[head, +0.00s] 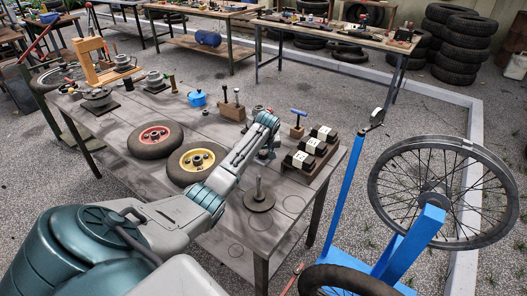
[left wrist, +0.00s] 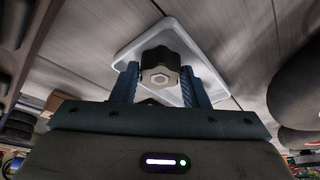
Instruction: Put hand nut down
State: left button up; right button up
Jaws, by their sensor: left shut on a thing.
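My left gripper (left wrist: 160,82) is shut on the hand nut (left wrist: 160,66), a dark lobed knob with a pale hexagonal centre, held between its two blue fingers. A shallow white tray (left wrist: 205,62) shows behind the nut in the left wrist view. The gap between nut and tray cannot be judged. In the head view my left arm reaches over the workbench (head: 112,137), and its wrist hides the tray and most of the gripper. My right gripper is not in view.
Near the wrist are a wheel with a yellow hub (head: 197,160), a spindle on a round base (head: 259,195), a wooden block with black and white pieces (head: 311,148) and a blue T-handle tool (head: 298,113). A blue stand (head: 343,185) with a spoked wheel is at the right.

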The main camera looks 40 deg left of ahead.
pick_arm(q)
jog(key=o, duration=0.8)
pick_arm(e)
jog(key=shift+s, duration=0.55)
pick_arm(q)
jog(key=shift+r, duration=0.2)
jog(key=v, duration=1.1)
jog(key=shift+s+d+r+b, duration=0.1)
jog(key=shift+d+r+b, duration=0.1)
jog(key=shift+r+b, duration=0.15)
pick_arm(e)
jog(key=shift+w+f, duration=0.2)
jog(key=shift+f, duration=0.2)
